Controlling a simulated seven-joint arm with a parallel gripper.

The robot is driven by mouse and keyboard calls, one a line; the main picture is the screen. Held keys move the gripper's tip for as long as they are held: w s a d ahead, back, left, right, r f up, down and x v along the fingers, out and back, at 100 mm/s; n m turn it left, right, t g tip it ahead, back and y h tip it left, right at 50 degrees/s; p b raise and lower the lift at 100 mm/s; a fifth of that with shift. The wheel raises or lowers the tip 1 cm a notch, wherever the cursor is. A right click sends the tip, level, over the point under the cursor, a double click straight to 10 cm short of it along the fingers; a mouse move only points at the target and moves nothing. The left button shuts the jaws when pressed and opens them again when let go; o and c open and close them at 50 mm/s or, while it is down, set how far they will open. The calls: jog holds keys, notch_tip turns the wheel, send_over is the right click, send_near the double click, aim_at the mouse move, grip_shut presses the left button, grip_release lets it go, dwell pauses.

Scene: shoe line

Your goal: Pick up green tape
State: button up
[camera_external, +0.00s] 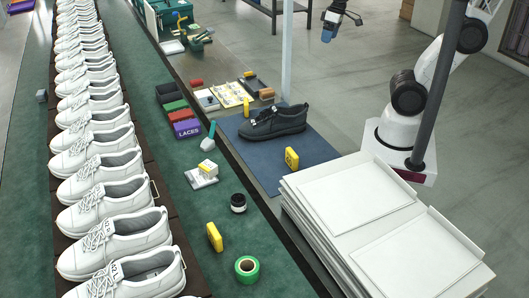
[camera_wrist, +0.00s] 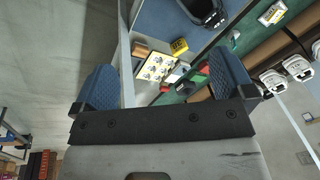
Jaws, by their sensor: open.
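The green tape (camera_external: 247,268) is a roll lying on the green table surface near the bottom of the external view. It is not clearly visible in the wrist view. My gripper (camera_external: 341,20) hangs at the top of the external view, far from the tape, over the grey floor. In the wrist view my gripper (camera_wrist: 165,82) shows its two blue fingers wide apart with nothing between them.
A yellow block (camera_external: 214,237) and a black-lidded jar (camera_external: 238,203) stand near the tape. White shoes (camera_external: 118,232) line the left. A stack of white boxes (camera_external: 370,195) stands to the right. A black shoe (camera_external: 273,122) sits on a blue mat (camera_external: 318,150).

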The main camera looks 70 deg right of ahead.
jog(key=w+a+f+m+g+y, duration=0.25)
jog(key=w+a, duration=0.25)
jog(key=a, duration=0.8)
jog(key=w+a+f+m+g+y, duration=0.1)
jog(key=w+a+f+y, duration=0.3)
jog(key=a, duration=0.8)
jog(key=w+a+f+m+g, duration=0.15)
jog(key=w+a, duration=0.45)
jog(key=a, duration=0.7)
jog(key=s+a+f+m+y, duration=0.1)
jog(key=s+a+f+m, duration=0.1)
jog(key=a+f, duration=0.5)
jog(key=s+a+f+m+g+y, duration=0.1)
jog(key=a+f, duration=0.6)
jog(key=a, duration=0.9)
jog(key=s+a+f+m+g+y, duration=0.1)
jog(key=s+a+f+m+y, duration=0.1)
jog(key=s+a+f+m, duration=0.2)
jog(key=shift+a+f, duration=0.65)
jog(key=shift+a, duration=0.8)
jog(key=shift+a+f, duration=0.6)
jog(key=shift+a, duration=0.8)
jog(key=shift+a+f, duration=0.65)
jog(key=shift+a, duration=0.8)
jog(key=shift+s+a+f, duration=0.15)
jog(key=shift+a+f, duration=0.15)
jog(key=shift+x, duration=3.4)
jog(key=shift+s+r, duration=0.1)
